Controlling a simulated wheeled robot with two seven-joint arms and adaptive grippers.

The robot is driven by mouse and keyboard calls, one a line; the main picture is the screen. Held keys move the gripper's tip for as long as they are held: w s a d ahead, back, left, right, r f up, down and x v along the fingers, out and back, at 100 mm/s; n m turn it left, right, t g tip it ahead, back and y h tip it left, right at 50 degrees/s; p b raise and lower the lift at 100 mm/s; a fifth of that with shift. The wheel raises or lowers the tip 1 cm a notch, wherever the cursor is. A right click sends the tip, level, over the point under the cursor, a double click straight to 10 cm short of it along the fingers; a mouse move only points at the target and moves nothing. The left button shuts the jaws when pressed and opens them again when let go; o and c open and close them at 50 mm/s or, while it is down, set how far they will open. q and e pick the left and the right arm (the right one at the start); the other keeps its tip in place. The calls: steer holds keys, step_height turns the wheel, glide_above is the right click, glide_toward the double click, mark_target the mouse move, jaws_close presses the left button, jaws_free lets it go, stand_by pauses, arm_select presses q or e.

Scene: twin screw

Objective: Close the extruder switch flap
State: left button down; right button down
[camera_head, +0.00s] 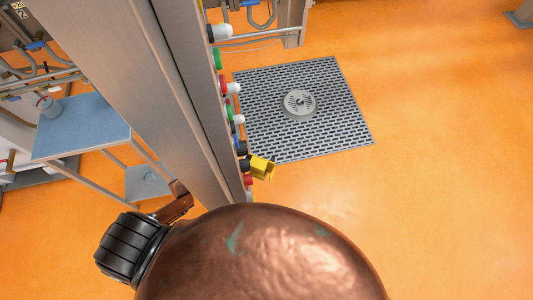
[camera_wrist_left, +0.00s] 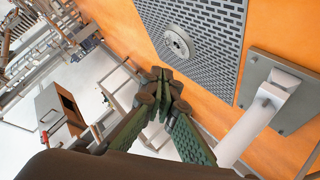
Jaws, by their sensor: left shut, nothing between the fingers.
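The yellow switch flap (camera_head: 262,168) sticks out to the right from the right edge of a grey control panel (camera_head: 205,100) in the head view. It appears raised, standing away from the dark switch body (camera_head: 244,164). In the left wrist view my left gripper (camera_wrist_left: 165,82) has green fingers with dark tips pressed together, and they hold nothing. The flap cannot be made out in that view. My left gripper's fingers do not show in the head view, so its distance to the flap is unclear. My right gripper is in neither view.
Several coloured buttons line the panel edge above the flap. A blue-topped table (camera_head: 82,125) stands to the left.

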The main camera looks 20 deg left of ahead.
arm_select(q)
steer(key=w+d+r+h, duration=0.3)
steer(key=r, duration=0.4)
steer(key=w+d+r+h, duration=0.2)
steer(key=d+r+h, duration=0.1)
steer(key=r, duration=0.4)
steer(key=s+d+r+g+h, duration=0.2)
steer(key=r+g+h, duration=0.1)
steer(key=r, duration=0.4)
steer(key=s+d+r+g+h, duration=0.2)
steer(key=d+r+g+h, duration=0.1)
steer(key=r, duration=0.4)
steer(key=d, duration=1.1)
steer(key=shift+s+n, duration=0.3)
steer(key=shift+s, duration=0.05)
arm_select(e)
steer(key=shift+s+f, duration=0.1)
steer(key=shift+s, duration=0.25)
arm_select(q)
steer(key=shift+s+r, duration=0.1)
steer(key=shift+s, duration=0.05)
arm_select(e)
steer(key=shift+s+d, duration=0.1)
